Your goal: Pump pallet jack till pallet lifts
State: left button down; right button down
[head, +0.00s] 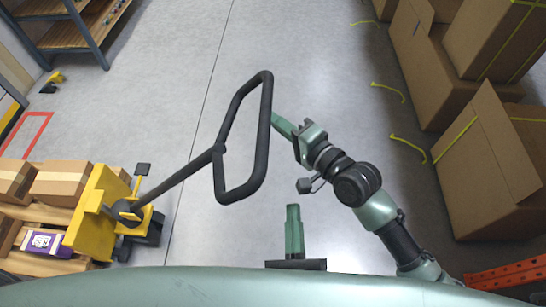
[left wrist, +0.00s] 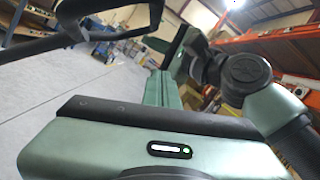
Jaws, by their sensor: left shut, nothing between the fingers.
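The yellow pallet jack (head: 92,212) stands at the left in the head view. Its dark handle (head: 180,176) leans out to the right and ends in a large black loop (head: 262,150). A wooden pallet (head: 40,262) carrying boxes is behind the jack. My left gripper (head: 293,222) is shut and empty, below and right of the loop; its fingers also show in the left wrist view (left wrist: 158,90). My right gripper (head: 283,124) points at the loop's right bar; its fingertips are at or very near it, and contact and opening are unclear.
Brown cartons (head: 58,182) and a purple box (head: 48,242) sit on the pallet. Large cardboard boxes (head: 490,165) line the right side. A shelf rack (head: 72,30) stands at the upper left. The grey floor around the loop is clear.

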pick_arm(q)
jog(key=w+a+r+n+y, duration=0.1)
jog(key=w+a+r, duration=0.3)
jog(key=w, duration=0.5)
notch_tip(320, 180, up, 3)
jog(key=shift+a+f+n, duration=0.15)
jog(key=shift+a+n, duration=0.15)
jog(key=shift+n, duration=0.6)
jog(key=shift+w, duration=0.1)
jog(key=shift+n, duration=0.4)
jog(key=a+r, duration=0.3)
jog(key=shift+a+r, duration=0.2)
jog(key=shift+a, duration=0.1)
